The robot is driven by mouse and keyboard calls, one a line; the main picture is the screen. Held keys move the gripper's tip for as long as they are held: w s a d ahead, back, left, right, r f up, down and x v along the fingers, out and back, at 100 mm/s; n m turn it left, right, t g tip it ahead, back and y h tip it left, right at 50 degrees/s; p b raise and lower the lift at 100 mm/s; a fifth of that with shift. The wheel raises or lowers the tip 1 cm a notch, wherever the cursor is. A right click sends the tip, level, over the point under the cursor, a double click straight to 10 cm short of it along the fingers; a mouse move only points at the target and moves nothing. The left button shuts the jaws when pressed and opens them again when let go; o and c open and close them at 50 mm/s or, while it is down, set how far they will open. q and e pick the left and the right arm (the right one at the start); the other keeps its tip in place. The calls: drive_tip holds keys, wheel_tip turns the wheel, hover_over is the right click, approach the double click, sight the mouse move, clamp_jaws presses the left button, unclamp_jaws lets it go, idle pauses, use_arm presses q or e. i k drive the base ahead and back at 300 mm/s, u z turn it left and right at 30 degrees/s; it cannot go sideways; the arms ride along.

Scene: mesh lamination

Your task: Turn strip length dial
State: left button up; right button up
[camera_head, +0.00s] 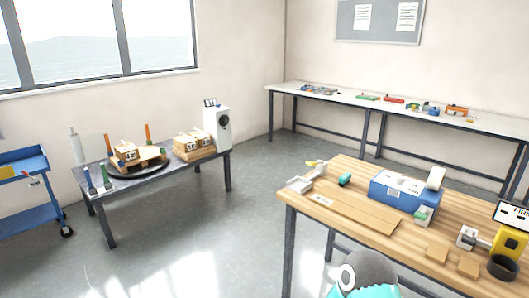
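A white upright box (217,127) with a dark round knob (224,121) on its front stands at the right end of the grey table on the left. A yellow machine (509,243) with a small tilted display (513,214) stands at the right edge of the wooden bench. I cannot tell which of these, if either, carries the strip length dial; no dial label is readable. Neither of my grippers is in view. A grey and teal rounded part (366,274) at the bottom edge seems to be mine.
The wooden bench (340,226) holds a blue box (404,196), flat brown strips and a black ring (502,267). A blue cart (26,190) stands at left, a long bench (345,101) behind. Floor between the tables is clear.

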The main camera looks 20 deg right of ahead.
sight(399, 177)
drive_tip(key=z, duration=0.45)
drive_tip(key=i, duration=1)
drive_tip(key=z, duration=0.55)
drive_tip(key=k, duration=0.8)
drive_tip(key=z, duration=0.25)
drive_tip(key=i, duration=0.8)
